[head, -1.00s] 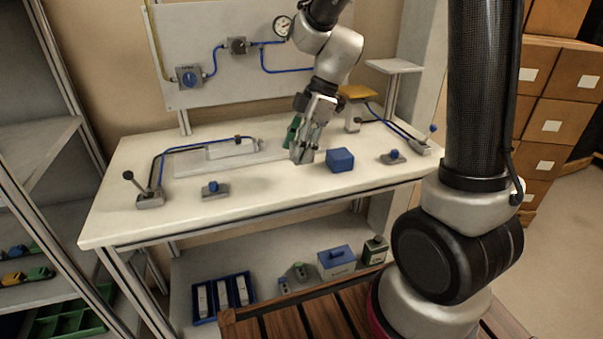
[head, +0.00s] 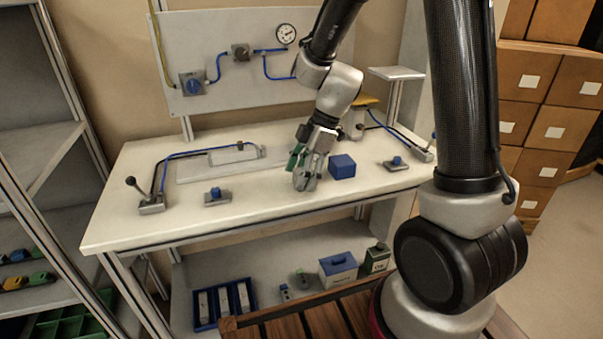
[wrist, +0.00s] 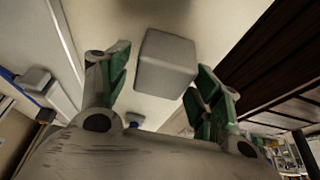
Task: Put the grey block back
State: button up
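The grey block (wrist: 166,62) shows in the wrist view as a plain, pale cube between and just beyond my fingertips, over the white table. My gripper (wrist: 163,75) has its green-padded fingers spread, one on each side of the block. A gap shows on the left side; whether the right fingertip touches is unclear. In the head view my gripper (head: 305,178) points down near the table's front middle, left of a blue block (head: 342,166). There the fingers largely hide the grey block, and I cannot tell whether it rests on the table.
The white table (head: 130,225) has a lever (head: 150,197) at left and blue-knobbed fixtures (head: 217,196) (head: 396,163) near its front. A pale raised plate (head: 195,172) lies behind. The lower shelf holds a blue tray (head: 205,325) and containers. The table's front left is clear.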

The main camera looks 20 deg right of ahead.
jog(key=v, duration=1.1)
jog(key=s+d+r+m+t+h, duration=0.2)
jog(key=s+d+r+m, duration=0.2)
jog(key=s+m, duration=0.5)
jog(key=s+d+r+m+t+h, duration=0.2)
jog(key=s+d+r+m, duration=0.2)
jog(key=s+d+m, duration=0.3)
jog(key=s+m, duration=0.2)
jog(key=s, duration=0.1)
jog(key=shift+d, duration=0.25)
